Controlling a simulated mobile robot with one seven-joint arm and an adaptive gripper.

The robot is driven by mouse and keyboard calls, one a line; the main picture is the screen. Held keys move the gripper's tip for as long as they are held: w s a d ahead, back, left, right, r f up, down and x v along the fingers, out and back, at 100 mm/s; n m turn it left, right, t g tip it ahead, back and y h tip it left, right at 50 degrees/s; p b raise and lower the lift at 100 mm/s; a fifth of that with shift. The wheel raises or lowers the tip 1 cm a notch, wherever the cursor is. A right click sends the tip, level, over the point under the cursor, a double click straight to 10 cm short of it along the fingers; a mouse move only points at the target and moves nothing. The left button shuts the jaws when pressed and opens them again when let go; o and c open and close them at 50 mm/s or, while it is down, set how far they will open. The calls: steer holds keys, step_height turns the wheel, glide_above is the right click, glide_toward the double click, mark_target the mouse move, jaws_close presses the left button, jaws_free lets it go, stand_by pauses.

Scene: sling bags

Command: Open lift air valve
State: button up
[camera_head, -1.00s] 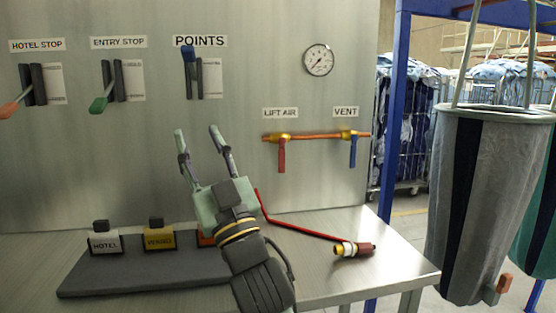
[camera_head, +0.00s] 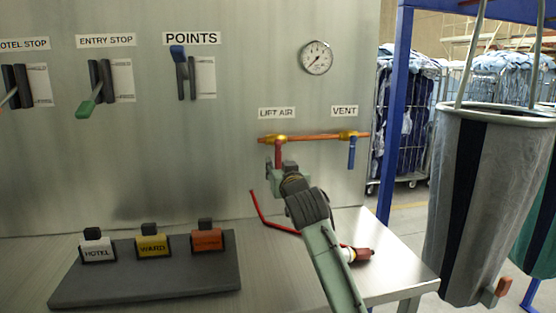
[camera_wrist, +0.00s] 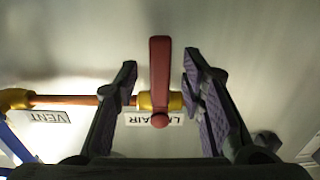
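The lift air valve has a red handle (camera_head: 279,152) hanging down from a brass body (camera_head: 275,138) on a copper pipe, under the LIFT AIR label (camera_head: 277,113). In the wrist view the red handle (camera_wrist: 160,75) stands between the two fingers of my gripper (camera_wrist: 160,92), with a gap on each side. My gripper is open. In the head view my gripper (camera_head: 278,166) is at the handle's lower part and partly hides it. The fingertips are hard to make out there.
The vent valve's blue handle (camera_head: 352,153) hangs to the right on the same pipe. A gauge (camera_head: 317,58) is above. A red hose (camera_head: 262,212) with a fitting (camera_head: 362,254) lies on the table behind my arm. A dark tray with tag blocks (camera_head: 150,280) is at the left.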

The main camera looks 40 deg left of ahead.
steer(key=shift+x, duration=1.05)
jaws_close()
